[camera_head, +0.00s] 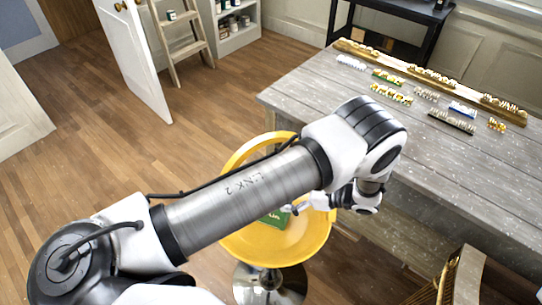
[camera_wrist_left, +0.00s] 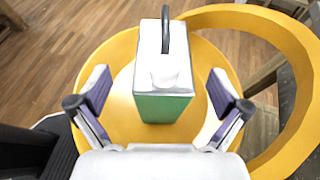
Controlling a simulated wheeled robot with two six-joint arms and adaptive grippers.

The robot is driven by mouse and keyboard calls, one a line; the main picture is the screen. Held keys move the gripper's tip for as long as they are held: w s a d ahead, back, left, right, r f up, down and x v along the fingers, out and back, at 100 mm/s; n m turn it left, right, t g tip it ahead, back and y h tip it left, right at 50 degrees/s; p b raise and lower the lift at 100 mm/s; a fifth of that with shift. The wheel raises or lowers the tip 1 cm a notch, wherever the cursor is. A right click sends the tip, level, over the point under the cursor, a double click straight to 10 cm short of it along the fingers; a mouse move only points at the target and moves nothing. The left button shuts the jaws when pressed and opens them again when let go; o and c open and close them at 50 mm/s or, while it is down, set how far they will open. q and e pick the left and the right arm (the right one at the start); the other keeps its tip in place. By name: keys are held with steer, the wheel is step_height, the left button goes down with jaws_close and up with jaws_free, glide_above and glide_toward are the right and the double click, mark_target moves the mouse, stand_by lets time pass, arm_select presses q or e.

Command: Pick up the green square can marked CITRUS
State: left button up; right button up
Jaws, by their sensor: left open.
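A green square can (camera_wrist_left: 162,108) with a white top and a dark handle stands upright on a yellow seat (camera_wrist_left: 118,70). In the head view only a green part of the can (camera_head: 275,218) shows on the yellow seat (camera_head: 285,246); my left arm hides the rest. No marking can be read on it. My left gripper (camera_wrist_left: 160,95) is open, with one finger on each side of the can in the wrist view. It holds nothing, and I cannot tell whether the fingers are level with the can. In the head view the left gripper (camera_head: 300,208) is partly hidden. My right gripper is out of view.
A grey wooden table (camera_head: 320,85) with rows of small gold and silver pieces stands right of the seat. A yellow backrest ring (camera_wrist_left: 285,40) curves round the can's right side. A wooden chair (camera_head: 455,280) is at lower right. The floor at left is clear.

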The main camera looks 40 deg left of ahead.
arm_select(q)
steer(key=shift+s+a+f+b, duration=0.1)
steer(key=shift+a+f+b, duration=0.65)
steer(key=shift+b, duration=0.3)
steer(key=shift+a, duration=0.25)
steer(key=a+f+b, duration=0.1)
steer(key=b, duration=0.2)
steer(key=shift+f, duration=0.1)
steer(key=shift+s+a+r+p, duration=0.3)
steer(key=shift+a+r+p, duration=0.35)
steer(key=shift+p, duration=0.25)
steer(key=shift+s+a+f+p, duration=0.15)
steer(key=shift+a+f+p, duration=0.15)
steer(key=shift+a+f, duration=0.65)
steer(key=shift+a, duration=0.25)
steer(key=shift+d, duration=0.25)
steer(key=c, duration=1.4)
steer(key=shift+a, duration=0.1)
steer(key=c, duration=0.4)
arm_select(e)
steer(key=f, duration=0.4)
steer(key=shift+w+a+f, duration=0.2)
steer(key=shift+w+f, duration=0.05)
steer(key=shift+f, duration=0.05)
arm_select(q)
steer(key=shift+o, duration=0.2)
